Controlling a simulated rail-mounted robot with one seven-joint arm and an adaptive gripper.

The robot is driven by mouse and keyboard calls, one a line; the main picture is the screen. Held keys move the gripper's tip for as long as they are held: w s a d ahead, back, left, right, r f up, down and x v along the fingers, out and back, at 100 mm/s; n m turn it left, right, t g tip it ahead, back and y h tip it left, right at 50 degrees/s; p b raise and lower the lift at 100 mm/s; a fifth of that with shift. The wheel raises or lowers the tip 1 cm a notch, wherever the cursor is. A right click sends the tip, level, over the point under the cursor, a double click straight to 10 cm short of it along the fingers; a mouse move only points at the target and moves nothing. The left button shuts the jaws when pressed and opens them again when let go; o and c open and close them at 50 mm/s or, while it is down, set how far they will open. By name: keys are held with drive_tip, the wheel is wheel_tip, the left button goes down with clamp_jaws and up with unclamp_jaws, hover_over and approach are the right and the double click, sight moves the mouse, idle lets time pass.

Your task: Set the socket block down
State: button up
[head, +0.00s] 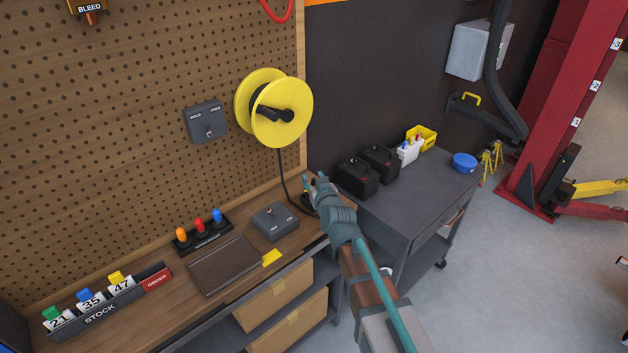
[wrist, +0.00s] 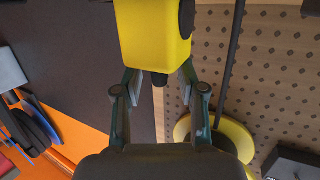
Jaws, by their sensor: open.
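My gripper (wrist: 158,82) is open, with one finger on either side of the block's near end. I cannot tell whether the fingers touch it. In the head view my gripper (head: 318,183) is at the right end of the wooden bench, by the pegboard edge. It hides most of the block there, and only a bit of yellow shows beside it. What the block rests on is hidden.
A yellow reel (head: 290,115) hangs on the pegboard, its dark cord running down behind my gripper. A grey switch box (head: 275,222) stands on the bench (head: 312,232) left of my gripper. A dark cart (head: 415,188) with black batteries (head: 357,177) stands close on the right.

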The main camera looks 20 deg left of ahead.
drive_tip(key=b+v, duration=0.8)
drive_tip(key=v, duration=0.4)
drive_tip(key=shift+r, duration=0.15)
idle(0.3)
